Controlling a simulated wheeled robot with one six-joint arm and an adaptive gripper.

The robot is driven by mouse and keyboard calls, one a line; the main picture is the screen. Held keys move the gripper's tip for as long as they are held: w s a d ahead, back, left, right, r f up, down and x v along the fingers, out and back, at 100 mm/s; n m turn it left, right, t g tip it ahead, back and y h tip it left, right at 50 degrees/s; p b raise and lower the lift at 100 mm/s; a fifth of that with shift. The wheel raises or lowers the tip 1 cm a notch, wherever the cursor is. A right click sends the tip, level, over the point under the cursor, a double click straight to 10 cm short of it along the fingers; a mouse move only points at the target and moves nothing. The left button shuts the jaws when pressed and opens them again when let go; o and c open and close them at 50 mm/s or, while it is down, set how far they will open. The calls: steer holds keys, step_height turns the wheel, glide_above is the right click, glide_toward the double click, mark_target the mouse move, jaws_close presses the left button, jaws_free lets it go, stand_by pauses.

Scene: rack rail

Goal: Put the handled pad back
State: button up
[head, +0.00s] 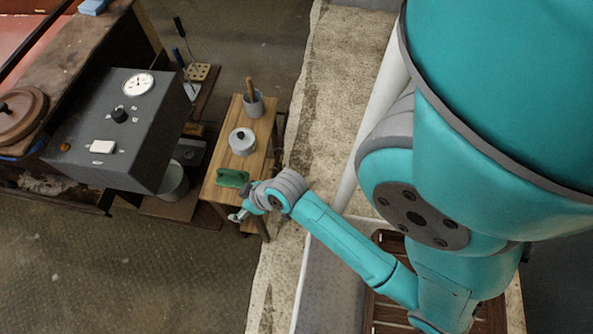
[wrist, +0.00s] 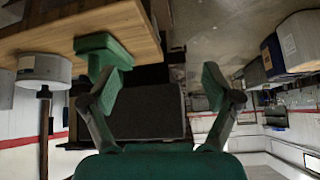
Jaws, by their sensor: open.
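The handled pad, a green block with a raised handle, seems to be the green piece (head: 232,178) lying at the near end of the small wooden table (head: 221,197). In the wrist view the green piece (wrist: 103,48) shows at the table's edge, up and left, just beyond the left finger. My gripper (head: 238,215) is at the table's near end, close to the green piece. In the wrist view my gripper (wrist: 160,85) is open with nothing between its fingers. I cannot tell whether a finger touches the green piece.
A lidded pale pot (head: 243,142) and a grey cup (head: 254,104) with a wooden handle stand farther along the table. A dark control box (head: 120,130) with a gauge stands to the left. A bucket (head: 173,183) is beneath it. Open floor (head: 120,270) lies in front.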

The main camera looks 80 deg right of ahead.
steer(key=s+a+r+t, duration=0.3)
steer(key=s+a+r, duration=0.2)
steer(key=s+r, duration=0.3)
steer(key=s+a+r+n+t, duration=0.1)
steer(key=s+a+r+t, duration=0.3)
steer(key=s+r, duration=0.4)
steer(key=shift+s+a+r+n+y, duration=0.25)
steer(key=shift+s+a, duration=0.2)
steer(key=shift+s, duration=0.35)
